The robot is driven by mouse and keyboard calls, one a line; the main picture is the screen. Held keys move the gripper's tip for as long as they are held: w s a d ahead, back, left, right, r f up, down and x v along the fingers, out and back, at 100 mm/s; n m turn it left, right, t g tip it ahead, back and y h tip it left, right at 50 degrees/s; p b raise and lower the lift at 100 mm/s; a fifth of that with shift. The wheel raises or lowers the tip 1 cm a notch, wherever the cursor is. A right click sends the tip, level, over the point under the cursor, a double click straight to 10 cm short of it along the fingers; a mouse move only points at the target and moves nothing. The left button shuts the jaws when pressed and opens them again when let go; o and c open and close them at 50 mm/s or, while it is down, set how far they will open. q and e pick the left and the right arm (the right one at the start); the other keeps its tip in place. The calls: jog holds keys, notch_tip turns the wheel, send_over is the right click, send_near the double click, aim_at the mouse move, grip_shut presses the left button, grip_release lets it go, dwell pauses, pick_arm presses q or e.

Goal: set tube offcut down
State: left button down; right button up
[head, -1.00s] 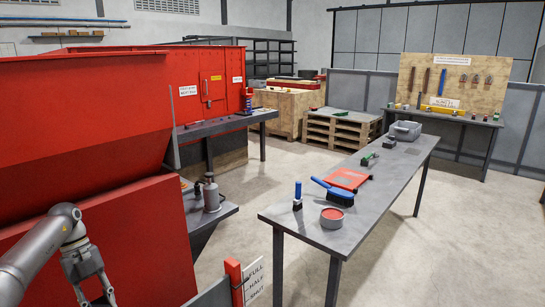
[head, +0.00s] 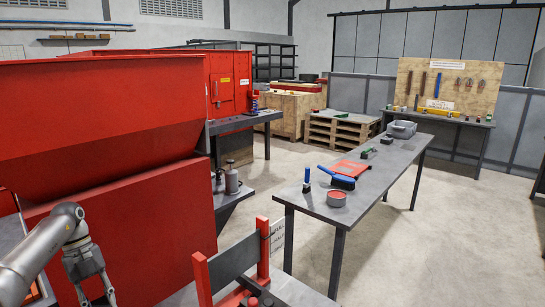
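I cannot pick out a tube offcut anywhere in the head view. My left gripper (head: 92,298) hangs at the bottom left, in front of the red hopper's lower wall. Its fingertips are cut off by the picture's lower edge, so its opening and anything between the fingers are hidden. My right gripper is out of view.
A long grey table (head: 385,180) at right holds a red tin (head: 337,198), a blue-handled brush (head: 342,182), an orange-red sheet (head: 352,168) and a grey tub (head: 402,130). A red-posted stand (head: 203,278) rises in front. Floor right of the table is clear.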

pick_arm(q)
jog(key=w+d+f+m+g+y+b, duration=0.1)
jog(key=d+m+y+b, duration=0.2)
jog(key=m, duration=0.5)
jog(key=w+d+f+m+y, duration=0.1)
jog(key=d+m+y, duration=0.1)
jog(key=d+m, duration=0.35)
pick_arm(e)
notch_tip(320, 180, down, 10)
jog(key=b, duration=0.6)
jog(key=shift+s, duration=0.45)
jog(key=shift+b, duration=0.3)
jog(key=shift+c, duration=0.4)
pick_arm(q)
jog(key=s+d+m+t+h, duration=0.1)
jog(key=s+d+m+t, duration=0.3)
jog(key=m, duration=1.2)
jog(key=s+d+f+m+t, duration=0.1)
jog(key=s+d+m+t, duration=0.3)
jog(key=s+d+m, duration=0.4)
jog(key=d+m, duration=0.3)
jog(key=m, duration=0.4)
jog(key=shift+s+m+t+h, duration=0.3)
jog(key=shift+m+h, duration=0.05)
jog(key=shift+h, duration=0.05)
